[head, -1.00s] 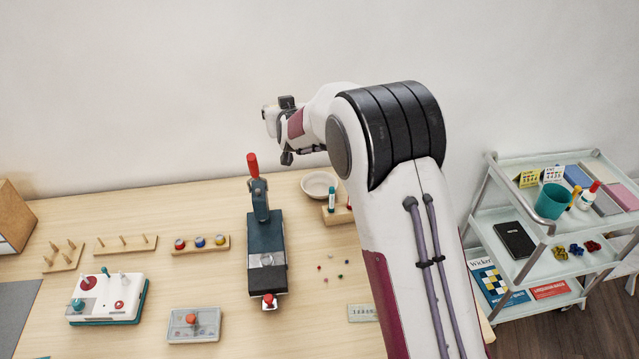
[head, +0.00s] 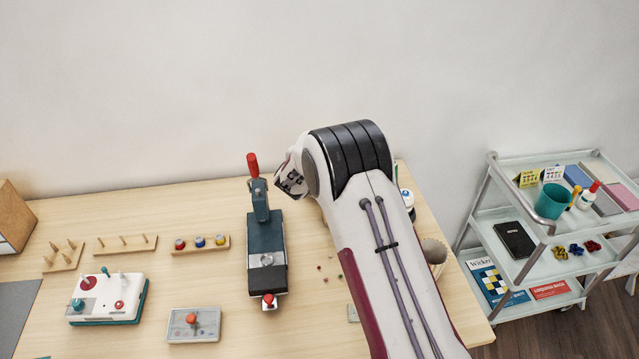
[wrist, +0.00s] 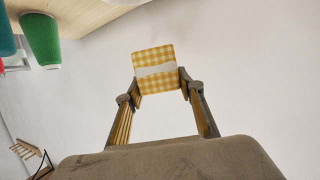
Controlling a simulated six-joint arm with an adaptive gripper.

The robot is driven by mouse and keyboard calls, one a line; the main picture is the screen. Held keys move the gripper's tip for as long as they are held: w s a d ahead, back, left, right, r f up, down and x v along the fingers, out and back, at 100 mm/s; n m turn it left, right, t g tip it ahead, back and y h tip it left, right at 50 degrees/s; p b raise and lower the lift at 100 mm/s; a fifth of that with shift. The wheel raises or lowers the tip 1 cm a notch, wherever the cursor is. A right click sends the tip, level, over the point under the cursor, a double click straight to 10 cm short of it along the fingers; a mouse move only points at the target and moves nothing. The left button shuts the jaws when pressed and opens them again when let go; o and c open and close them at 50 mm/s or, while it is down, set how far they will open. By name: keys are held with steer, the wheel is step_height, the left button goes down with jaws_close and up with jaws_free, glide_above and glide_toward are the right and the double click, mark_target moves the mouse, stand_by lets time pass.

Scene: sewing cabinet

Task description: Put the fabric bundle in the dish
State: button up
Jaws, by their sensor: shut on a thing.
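The fabric bundle (wrist: 154,58) is a yellow and white checked block with a plain white band, seen in the wrist view. My gripper (wrist: 160,84) is shut on it, with one finger at each side. In the head view my gripper (head: 291,184) is near the back edge of the table, just right of the red-handled press; the bundle cannot be made out there. The pale dish is hidden behind my arm in the head view. A pale edge at the top of the wrist view is too cropped to identify.
The dark press with a red handle (head: 266,250) stands left of my arm. A beige container (head: 435,252) is right of my arm. A green tapered object (wrist: 40,40) shows in the wrist view.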

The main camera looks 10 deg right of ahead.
steer(key=shift+s+d+f+m+h, duration=0.15)
steer(key=shift+d+f+m+h, duration=0.2)
steer(key=shift+f, duration=0.35)
steer(key=shift+f, duration=3.1)
steer(key=shift+f, duration=0.15)
steer(key=shift+f, duration=1.75)
steer(key=shift+f, duration=0.15)
steer(key=o, duration=0.9)
steer(key=shift+s+r, duration=0.1)
steer(key=shift+r, duration=0.1)
